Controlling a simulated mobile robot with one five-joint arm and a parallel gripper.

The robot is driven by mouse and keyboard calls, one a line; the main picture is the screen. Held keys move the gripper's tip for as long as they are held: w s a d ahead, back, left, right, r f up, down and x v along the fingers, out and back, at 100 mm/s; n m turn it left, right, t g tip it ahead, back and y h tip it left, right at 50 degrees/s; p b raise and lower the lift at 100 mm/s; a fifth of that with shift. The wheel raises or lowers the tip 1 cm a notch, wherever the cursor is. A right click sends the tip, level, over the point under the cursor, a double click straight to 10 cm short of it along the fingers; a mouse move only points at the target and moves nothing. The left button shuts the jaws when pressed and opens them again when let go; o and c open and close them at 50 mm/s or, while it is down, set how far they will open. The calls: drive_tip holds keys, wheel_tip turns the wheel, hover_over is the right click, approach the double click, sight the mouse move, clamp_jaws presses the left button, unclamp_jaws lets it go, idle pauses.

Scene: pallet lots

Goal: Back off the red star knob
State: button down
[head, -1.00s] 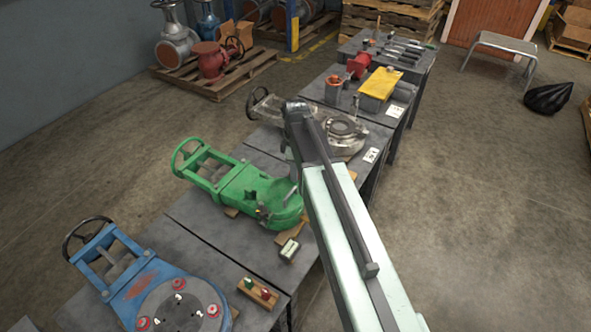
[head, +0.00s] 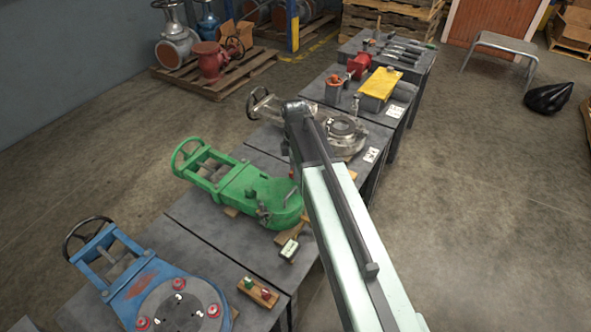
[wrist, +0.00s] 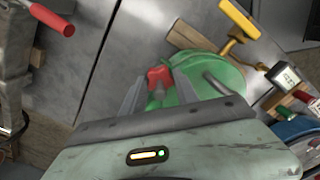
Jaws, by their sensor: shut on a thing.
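The red star knob (wrist: 160,76) shows in the wrist view at the near edge of the green valve body (wrist: 208,72). My gripper (wrist: 158,90) has one grey finger on each side of the knob and is shut on it. In the head view the green valve body (head: 262,192) lies on the middle bench, with its handwheel at the left. There my own arm hides the gripper and the knob. How far the knob is turned cannot be told.
A small display gauge (wrist: 284,75) and a yellow-handled tool (wrist: 238,22) lie close by the green valve. A blue valve (head: 160,285) and a wooden block with green and red pieces (head: 258,292) stand nearer. A grey valve (head: 335,135) stands beyond.

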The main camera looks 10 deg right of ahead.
drive_tip(key=c, duration=0.9)
unclamp_jaws()
wheel_tip(320, 180, up, 8)
drive_tip(key=p, duration=0.8)
drive_tip(key=shift+f, duration=0.1)
